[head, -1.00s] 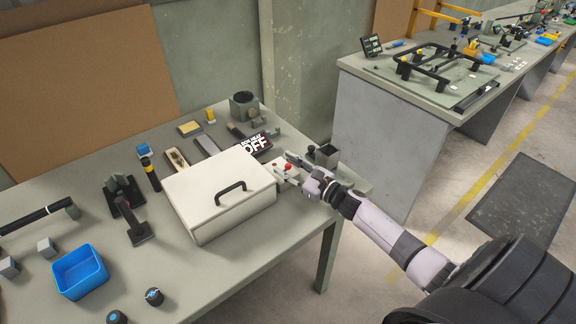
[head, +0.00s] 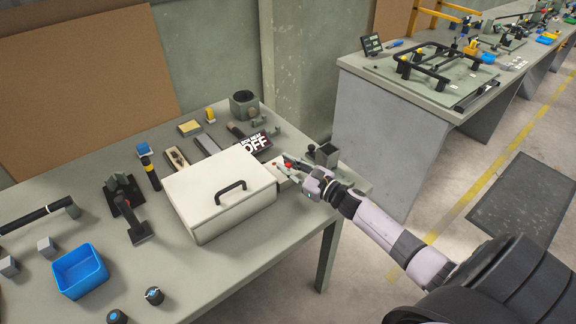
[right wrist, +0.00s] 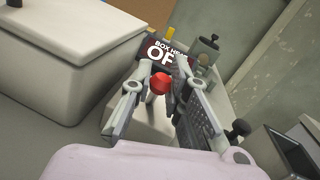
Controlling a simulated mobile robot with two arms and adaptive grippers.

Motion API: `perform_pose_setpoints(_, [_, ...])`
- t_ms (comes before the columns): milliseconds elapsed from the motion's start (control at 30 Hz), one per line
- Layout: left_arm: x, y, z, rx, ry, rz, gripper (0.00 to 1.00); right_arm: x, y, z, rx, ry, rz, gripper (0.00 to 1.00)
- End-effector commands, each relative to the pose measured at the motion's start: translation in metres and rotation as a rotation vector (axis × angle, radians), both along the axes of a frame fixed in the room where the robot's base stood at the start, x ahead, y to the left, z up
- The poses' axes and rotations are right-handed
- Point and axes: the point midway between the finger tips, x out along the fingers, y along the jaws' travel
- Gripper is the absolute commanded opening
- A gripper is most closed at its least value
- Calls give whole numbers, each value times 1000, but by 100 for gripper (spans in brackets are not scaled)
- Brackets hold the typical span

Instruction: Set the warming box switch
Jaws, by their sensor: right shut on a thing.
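The white warming box (head: 212,192) with a black handle sits near the right end of the bench in the head view. A dark display (head: 256,143) behind it reads OFF; it also shows in the right wrist view (right wrist: 178,55). The switch has a red knob (right wrist: 160,83) and stands just right of the box. My right gripper (head: 287,166) is at the switch, its fingers closed around the red-knobbed lever. The fingers partly hide the lever and its base. My left gripper is not in view.
An open dark square holder (head: 326,156) stands close to the right of my gripper. Several tools and blocks lie behind and left of the box. A blue bin (head: 80,272) is at the front left. The bench's right edge is near.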

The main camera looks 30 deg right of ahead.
Motion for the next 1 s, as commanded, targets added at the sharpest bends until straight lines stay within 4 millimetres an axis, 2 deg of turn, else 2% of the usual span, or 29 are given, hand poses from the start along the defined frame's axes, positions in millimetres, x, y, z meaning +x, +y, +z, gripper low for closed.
perform_pose_setpoints(267, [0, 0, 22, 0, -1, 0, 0, 3, 0, 8, -10, 67, 1, 0])
perform_pose_setpoints(700, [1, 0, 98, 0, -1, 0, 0, 20, -1, 17, -37, 355, -1, 0])
perform_pose_setpoints(1000, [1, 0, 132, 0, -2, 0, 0, 30, -1, 14, -51, 520, -3, 0])
